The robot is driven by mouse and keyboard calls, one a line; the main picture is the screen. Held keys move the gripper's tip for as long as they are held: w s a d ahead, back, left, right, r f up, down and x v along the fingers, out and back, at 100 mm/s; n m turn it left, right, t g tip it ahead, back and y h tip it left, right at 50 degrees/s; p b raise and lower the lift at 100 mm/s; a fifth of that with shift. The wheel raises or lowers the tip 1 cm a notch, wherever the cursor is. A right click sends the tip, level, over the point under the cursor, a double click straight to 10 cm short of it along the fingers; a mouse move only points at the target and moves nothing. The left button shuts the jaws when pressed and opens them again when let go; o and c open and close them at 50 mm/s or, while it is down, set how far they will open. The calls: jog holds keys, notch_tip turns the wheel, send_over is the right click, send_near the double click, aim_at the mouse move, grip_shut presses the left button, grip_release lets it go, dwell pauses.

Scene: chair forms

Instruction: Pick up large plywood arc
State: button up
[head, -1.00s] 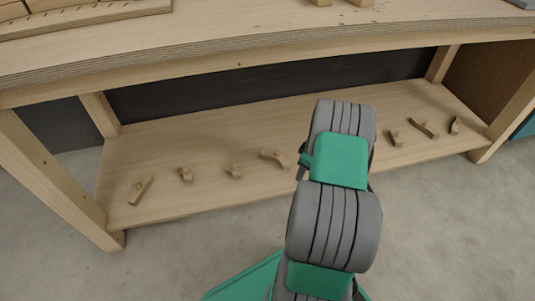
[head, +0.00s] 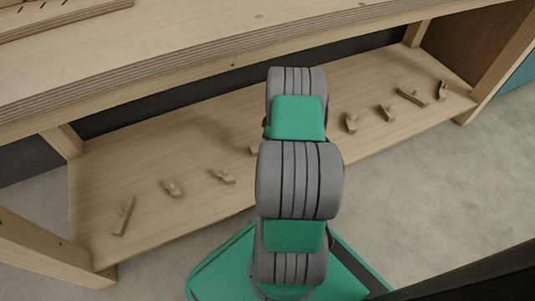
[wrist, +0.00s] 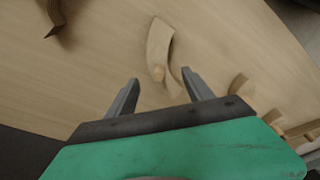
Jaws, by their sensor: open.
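In the wrist view, a curved pale plywood arc (wrist: 158,45) lies on the shelf board just beyond my gripper (wrist: 160,80). A small round peg shows near its lower end. The arc's lower end lines up roughly with this gap. In the head view my arm hides the gripper. A wooden piece (head: 254,150) shows partly at the arm's left edge; I cannot tell whether it is the same arc.
Other small wooden pieces lie along the low shelf (head: 200,135), such as a long one (head: 124,216) at left and a curved one (head: 411,97) at right. The workbench top (head: 220,35) overhangs the shelf. In the wrist view, several pieces (wrist: 238,84) lie at right and one (wrist: 55,15) at upper left.

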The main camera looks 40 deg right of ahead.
jog(key=f, duration=0.1)
jog(key=f+b, duration=0.1)
jog(key=f, duration=0.2)
jog(key=shift+w+a+f+b, duration=0.1)
jog(key=shift+w+b, duration=0.15)
jog(key=shift+b, duration=0.05)
grip_shut()
